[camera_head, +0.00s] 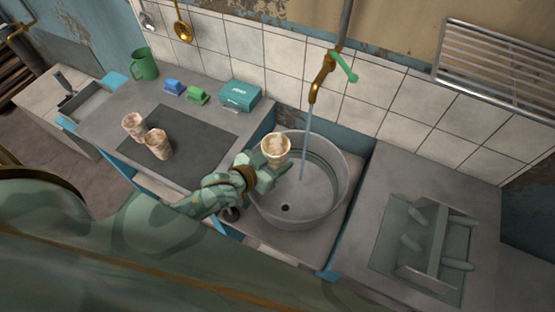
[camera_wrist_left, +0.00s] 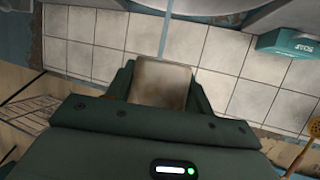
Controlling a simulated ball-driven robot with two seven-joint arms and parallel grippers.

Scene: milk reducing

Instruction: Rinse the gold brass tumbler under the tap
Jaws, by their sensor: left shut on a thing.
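My left gripper (camera_head: 268,162) is shut on a tumbler (camera_head: 276,148) with a pale body and brown smears, held upright over the left part of the round sink basin (camera_head: 338,198). The tumbler also shows in the left wrist view (camera_wrist_left: 162,82), between the fingers. The tap (camera_head: 320,78), brass with a green handle, is running. Its thin water stream (camera_head: 305,140) falls into the basin just right of the tumbler, apart from it in the head view. Two similar smeared tumblers, a rear one (camera_head: 134,125) and a front one (camera_head: 157,144), stand on the counter. My right gripper is not in view.
The two tumblers stand on a dark mat (camera_head: 190,145). A green mug (camera_head: 144,64), blue and green blocks and a teal box (camera_head: 241,95) stand along the wall. A rack with pegs (camera_head: 430,243) stands on the right counter. A drain (camera_head: 286,208) shows in the basin.

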